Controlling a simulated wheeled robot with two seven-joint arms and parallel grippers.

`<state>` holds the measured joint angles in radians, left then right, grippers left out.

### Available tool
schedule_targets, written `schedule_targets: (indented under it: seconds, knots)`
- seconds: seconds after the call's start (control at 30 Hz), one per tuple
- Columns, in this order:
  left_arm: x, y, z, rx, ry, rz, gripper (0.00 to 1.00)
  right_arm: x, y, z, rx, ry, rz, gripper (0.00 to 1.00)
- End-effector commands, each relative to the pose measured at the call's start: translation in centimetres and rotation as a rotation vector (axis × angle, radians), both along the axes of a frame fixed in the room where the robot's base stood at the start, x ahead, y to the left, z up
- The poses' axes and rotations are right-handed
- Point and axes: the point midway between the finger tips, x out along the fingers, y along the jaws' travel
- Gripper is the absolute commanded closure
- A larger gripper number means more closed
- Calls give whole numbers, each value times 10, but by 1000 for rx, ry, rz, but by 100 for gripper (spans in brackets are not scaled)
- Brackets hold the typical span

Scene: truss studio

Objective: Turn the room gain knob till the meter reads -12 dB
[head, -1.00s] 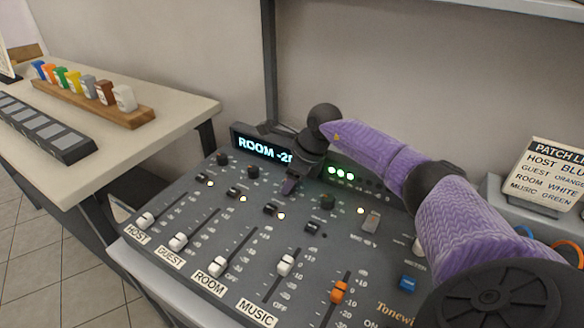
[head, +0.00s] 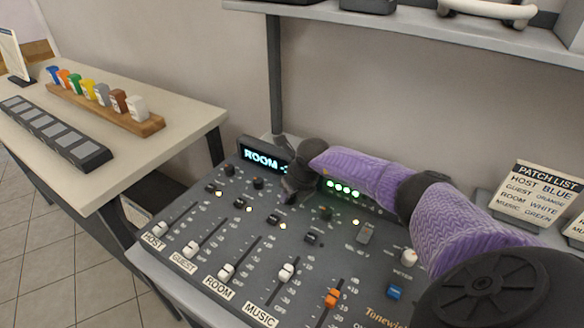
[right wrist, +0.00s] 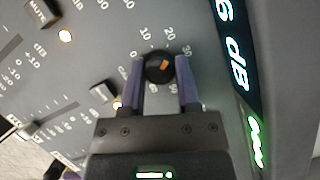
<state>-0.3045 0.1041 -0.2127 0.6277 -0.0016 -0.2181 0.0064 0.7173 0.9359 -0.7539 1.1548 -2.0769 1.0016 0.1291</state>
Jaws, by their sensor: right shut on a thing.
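The room gain knob (right wrist: 158,68) is black and round with an orange pointer mark, set in a printed scale with 10, 20 and 30 in the right wrist view. My right gripper (right wrist: 160,76) is shut on it, one finger on each side. In the head view my right gripper (head: 290,192) reaches down to the back of the grey console (head: 262,255) and hides the knob. The meter display (head: 262,157) shows "ROOM" and a minus; my gripper covers the rest. In the right wrist view the display (right wrist: 236,75) ends in "6 dB", its start cut off.
Several green lights (head: 343,188) glow right of my gripper. Other knobs, buttons and faders, including the room fader (head: 227,271), fill the console. A patch list card (head: 541,195) stands right. A side table (head: 175,150) is left; a shelf (head: 420,38) is above.

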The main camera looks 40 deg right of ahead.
Motion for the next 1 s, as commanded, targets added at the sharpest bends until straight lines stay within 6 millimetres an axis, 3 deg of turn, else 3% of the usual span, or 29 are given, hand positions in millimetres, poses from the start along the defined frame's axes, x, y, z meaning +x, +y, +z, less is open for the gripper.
schedule_targets:
  seconds: [0.43, 0.47, 0.6, 0.63, 0.87, 1.0]
  knots:
    - [-2, 0, 1, 0, 3, -1, 41, 1, 0, 0, 0, -3, -9, 100]
    - [-2, 0, 1, 0, 3, -1, 41, 1, 0, 0, 0, -3, -9, 58]
    - [-2, 0, 1, 0, 4, -1, 41, 0, 0, 0, 0, -2, -9, 28]
    - [-2, 0, 1, 0, 4, -1, 41, 0, 0, 0, 0, -2, -9, 24]
    - [-2, 0, 1, 0, 5, -1, 41, 0, 0, 0, 0, -1, -9, 24]
    - [-1, 0, 9, 1, 2, -2, 41, -4, 0, 12, -1, -2, -8, 24]
